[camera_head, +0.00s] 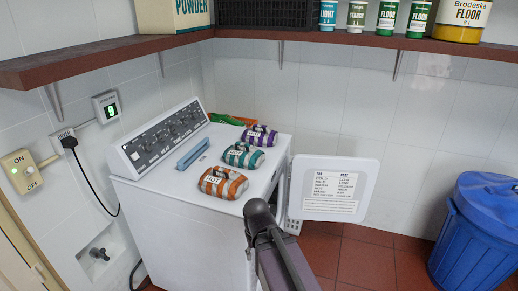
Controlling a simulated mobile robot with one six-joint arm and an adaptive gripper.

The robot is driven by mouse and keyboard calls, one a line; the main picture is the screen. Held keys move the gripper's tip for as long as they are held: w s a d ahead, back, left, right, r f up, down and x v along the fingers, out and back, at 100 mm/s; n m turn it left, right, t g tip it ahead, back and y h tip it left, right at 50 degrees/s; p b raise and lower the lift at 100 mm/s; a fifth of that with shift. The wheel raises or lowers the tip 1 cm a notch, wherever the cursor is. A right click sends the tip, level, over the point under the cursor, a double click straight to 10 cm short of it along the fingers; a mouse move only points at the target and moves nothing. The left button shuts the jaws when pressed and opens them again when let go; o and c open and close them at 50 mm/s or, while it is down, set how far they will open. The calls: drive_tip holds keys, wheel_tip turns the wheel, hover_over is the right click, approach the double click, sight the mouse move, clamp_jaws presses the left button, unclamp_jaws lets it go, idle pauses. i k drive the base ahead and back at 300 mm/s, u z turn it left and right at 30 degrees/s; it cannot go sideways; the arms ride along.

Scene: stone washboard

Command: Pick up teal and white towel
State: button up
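The teal and white towel (243,155) is a rolled bundle with white bands, lying on top of the white washing machine (160,200). It sits between a purple and white towel (260,135) behind it and an orange and white towel (223,182) in front of it. The three lie close together in a slanting row. My dark arm rises from the bottom middle, in front of the machine. I cannot make out my gripper's fingers, and nothing visible touches the teal towel.
The machine's door (335,188) stands open to the right, with a printed list on it. A green and orange item (230,120) lies at the machine's back. A brown shelf (110,60) with containers runs above. A blue bin (478,235) stands right; red floor between is clear.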

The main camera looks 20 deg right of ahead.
sight(242, 155)
drive_tip(key=z, duration=0.6)
drive_tip(key=i, duration=0.9)
drive_tip(key=z, duration=0.45)
